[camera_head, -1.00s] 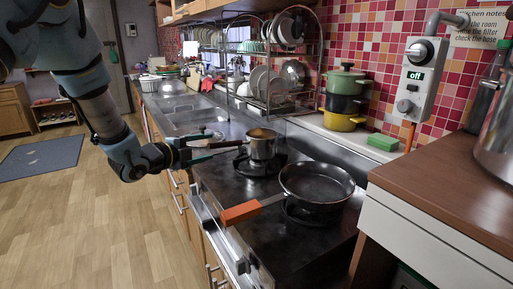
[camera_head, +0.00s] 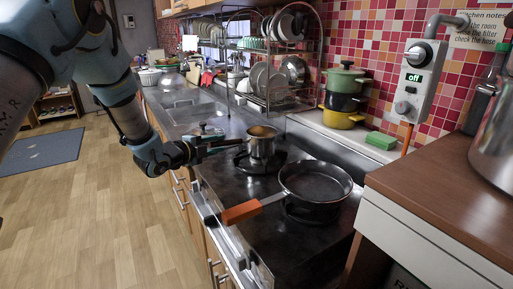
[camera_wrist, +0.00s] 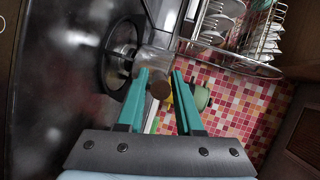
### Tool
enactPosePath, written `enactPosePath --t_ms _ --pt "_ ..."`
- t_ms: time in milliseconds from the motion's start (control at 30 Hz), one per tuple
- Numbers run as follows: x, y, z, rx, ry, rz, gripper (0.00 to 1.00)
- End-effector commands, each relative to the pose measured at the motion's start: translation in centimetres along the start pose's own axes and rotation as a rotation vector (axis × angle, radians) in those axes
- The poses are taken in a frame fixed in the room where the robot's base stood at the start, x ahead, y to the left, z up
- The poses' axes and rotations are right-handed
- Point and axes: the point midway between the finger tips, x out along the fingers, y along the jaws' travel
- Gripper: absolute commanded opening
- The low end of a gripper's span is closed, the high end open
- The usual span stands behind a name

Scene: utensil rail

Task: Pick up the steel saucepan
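The steel saucepan (camera_head: 262,144) stands upright on the back burner, with something orange-brown inside. Its handle points left towards my gripper (camera_head: 232,142). In the wrist view, part of the shiny pot (camera_wrist: 153,62) shows beyond the fingertips. The round brown end of the handle (camera_wrist: 160,90) appears between the two teal fingers of my gripper (camera_wrist: 160,74). The fingers are apart, with a narrow gap at the handle's sides. How deep the handle lies between them is hard to tell.
A black frying pan (camera_head: 315,184) with an orange handle (camera_head: 241,212) sits on the front burner. A dish rack (camera_head: 270,88), stacked pots (camera_head: 343,98) and a green sponge (camera_head: 380,140) stand behind. A wooden-topped counter (camera_head: 440,175) is at right.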

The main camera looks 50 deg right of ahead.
Motion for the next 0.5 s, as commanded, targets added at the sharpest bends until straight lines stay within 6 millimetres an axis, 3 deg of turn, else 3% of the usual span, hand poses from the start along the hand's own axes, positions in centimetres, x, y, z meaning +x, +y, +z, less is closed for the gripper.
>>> enactPosePath --t_ms 33,300,500 --pt "-0.01 -0.01 0.0 0.0 0.0 0.0 0.28" --pt "-0.02 -0.01 0.0 0.0 0.0 0.0 0.0" --pt "-0.02 -0.01 0.01 0.0 0.0 0.0 0.0"
